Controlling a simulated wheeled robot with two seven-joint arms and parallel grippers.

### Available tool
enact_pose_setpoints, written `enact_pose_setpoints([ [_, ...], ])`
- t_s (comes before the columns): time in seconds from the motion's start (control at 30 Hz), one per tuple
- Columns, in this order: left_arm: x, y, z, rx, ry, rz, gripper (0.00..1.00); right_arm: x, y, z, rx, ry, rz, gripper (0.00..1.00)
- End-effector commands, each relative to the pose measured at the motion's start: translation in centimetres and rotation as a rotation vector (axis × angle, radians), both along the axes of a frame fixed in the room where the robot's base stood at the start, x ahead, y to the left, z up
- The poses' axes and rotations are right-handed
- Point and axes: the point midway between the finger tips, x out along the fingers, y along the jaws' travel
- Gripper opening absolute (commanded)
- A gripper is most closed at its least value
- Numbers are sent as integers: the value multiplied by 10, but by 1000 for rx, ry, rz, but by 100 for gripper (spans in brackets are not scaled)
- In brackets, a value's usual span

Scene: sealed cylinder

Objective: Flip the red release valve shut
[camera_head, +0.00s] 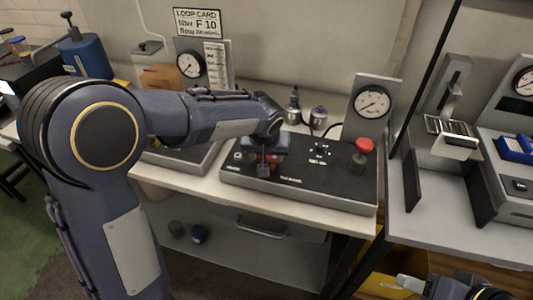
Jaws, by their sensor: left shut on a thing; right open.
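A black control unit (300,185) with a sloped top sits on the middle bench. My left arm comes in from the left, and my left gripper (264,163) is low over the unit's left part. A red round knob (364,145) stands upright on the unit's right side, apart from the gripper. My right gripper (408,284) is open and partly visible at the bottom right edge, away from the unit.
A round gauge (373,103) on a grey plate stands behind the unit. Small metal fittings (319,116) are beside it. Another gauge (190,65) and a blue cylinder (83,53) are at the back left. A grey stand (446,110) is on the right bench.

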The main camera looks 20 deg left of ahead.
Motion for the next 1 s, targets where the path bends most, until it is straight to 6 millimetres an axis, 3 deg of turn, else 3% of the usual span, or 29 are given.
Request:
enact_pose_setpoints([
  [0.4, 4, 3, 0, -2, 1, -181, 31, 0, 0, -5, 0, 0, 0, 50],
  [0.7, 4, 2, 0, 1, 0, -200, 31, 0, 0, -5, 0, 0, 0, 50],
  [0.73, 4, 2, 0, 1, 0, -200, 56, 0, 0, -5, 0, 0, 0, 50],
  [0.87, 4, 2, 0, 1, 0, -198, 73, 0, 0, -5, 0, 0, 0, 50],
  [1.0, 4, 2, 0, 0, 0, -197, 75, 0, 0, -5, 0, 0, 0, 50],
])
